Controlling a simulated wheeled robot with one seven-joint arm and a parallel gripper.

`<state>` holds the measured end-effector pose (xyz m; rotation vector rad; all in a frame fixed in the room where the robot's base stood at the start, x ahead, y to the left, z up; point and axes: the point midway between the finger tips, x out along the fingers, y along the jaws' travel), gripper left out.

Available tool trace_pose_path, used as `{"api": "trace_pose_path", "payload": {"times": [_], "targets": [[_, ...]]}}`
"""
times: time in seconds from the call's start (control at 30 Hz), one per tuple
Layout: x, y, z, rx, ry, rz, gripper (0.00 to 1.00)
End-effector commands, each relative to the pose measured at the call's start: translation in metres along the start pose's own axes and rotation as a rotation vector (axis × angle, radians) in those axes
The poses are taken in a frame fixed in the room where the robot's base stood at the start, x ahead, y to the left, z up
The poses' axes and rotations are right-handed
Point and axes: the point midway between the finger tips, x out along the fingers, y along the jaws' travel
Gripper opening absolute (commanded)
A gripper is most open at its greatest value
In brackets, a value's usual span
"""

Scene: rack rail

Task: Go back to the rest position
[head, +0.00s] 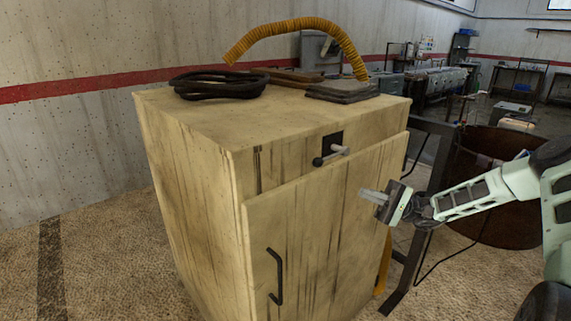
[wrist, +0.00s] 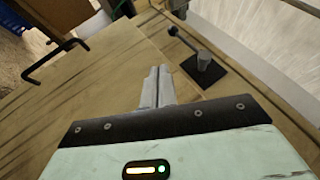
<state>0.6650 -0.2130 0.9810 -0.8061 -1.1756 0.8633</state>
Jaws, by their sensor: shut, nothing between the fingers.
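My gripper (head: 374,195) is in front of the right part of a wooden cabinet (head: 191,188) in the head view. Its fingers are together and empty, and they also show in the wrist view (wrist: 156,88). The cabinet's front door (head: 312,238) stands slightly proud of the front at its top edge. The door carries a dark bar handle (head: 276,277). A small lever with a dark knob (head: 318,161) sits on a black plate above the door. In the wrist view the lever (wrist: 203,59) and the bar handle (wrist: 53,60) are both apart from my fingers.
On the cabinet top lie a coiled black hose (head: 220,85), a yellow corrugated hose (head: 297,27) and dark flat pads (head: 342,92). A dark metal frame (head: 427,170) and a rusty drum (head: 487,195) stand right of the cabinet. The floor at left is clear.

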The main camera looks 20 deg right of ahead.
Motion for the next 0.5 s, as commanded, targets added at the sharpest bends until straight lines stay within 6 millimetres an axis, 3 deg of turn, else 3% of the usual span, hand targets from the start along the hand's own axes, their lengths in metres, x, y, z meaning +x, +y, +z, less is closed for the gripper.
{"api": "trace_pose_path", "payload": {"times": [0.17,0.27,0.4,0.5], "targets": [[0.01,0.007,0.002,0.026,-0.015,0.052,0.0],[0.033,0.029,0.011,0.1,-0.052,0.199,0.0],[0.064,0.075,0.04,0.232,-0.111,0.556,0.0],[0.072,0.103,0.064,0.287,-0.133,0.832,0.0]]}}
